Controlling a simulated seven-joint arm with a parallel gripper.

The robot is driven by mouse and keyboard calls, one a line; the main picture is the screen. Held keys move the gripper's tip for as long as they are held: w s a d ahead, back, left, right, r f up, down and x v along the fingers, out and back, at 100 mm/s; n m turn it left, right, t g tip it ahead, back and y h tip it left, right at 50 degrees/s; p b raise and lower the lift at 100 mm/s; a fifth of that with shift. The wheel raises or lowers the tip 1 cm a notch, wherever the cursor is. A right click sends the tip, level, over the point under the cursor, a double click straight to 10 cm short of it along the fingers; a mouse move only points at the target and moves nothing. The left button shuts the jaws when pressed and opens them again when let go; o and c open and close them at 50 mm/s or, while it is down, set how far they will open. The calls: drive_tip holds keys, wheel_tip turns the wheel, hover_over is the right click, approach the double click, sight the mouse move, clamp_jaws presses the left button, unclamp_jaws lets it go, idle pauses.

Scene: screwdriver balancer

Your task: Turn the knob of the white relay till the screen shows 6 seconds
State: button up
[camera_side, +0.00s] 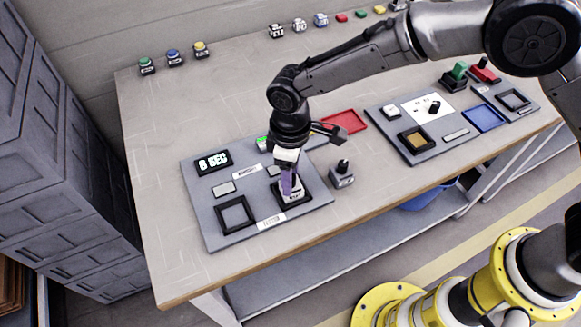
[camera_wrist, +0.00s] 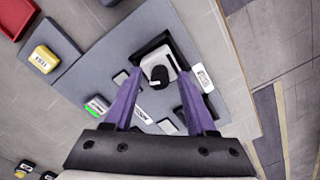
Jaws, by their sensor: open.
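The white relay (camera_side: 293,192) sits in the right-hand black-framed socket of the grey tester panel (camera_side: 200,214). In the wrist view its black round knob (camera_wrist: 159,77), with a white mark, faces up from the white relay body (camera_wrist: 150,62). The screen (camera_side: 213,162) on the panel reads "6 SEC". My gripper (camera_wrist: 160,73) is open, pointing down over the relay, with one purple finger on each side of the knob. A gap shows between the fingers and the knob. In the side view my gripper (camera_side: 287,182) hides part of the relay.
An empty black-framed socket (camera_side: 236,214) lies to the left on the same panel. A small grey box with a black knob (camera_side: 342,171) stands just right of the panel. A red tray (camera_side: 346,121) and a second panel (camera_side: 446,139) lie farther right.

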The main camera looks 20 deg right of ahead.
wheel_tip(320, 180, up, 14)
idle(0.5)
drive_tip(key=shift+f, duration=0.1)
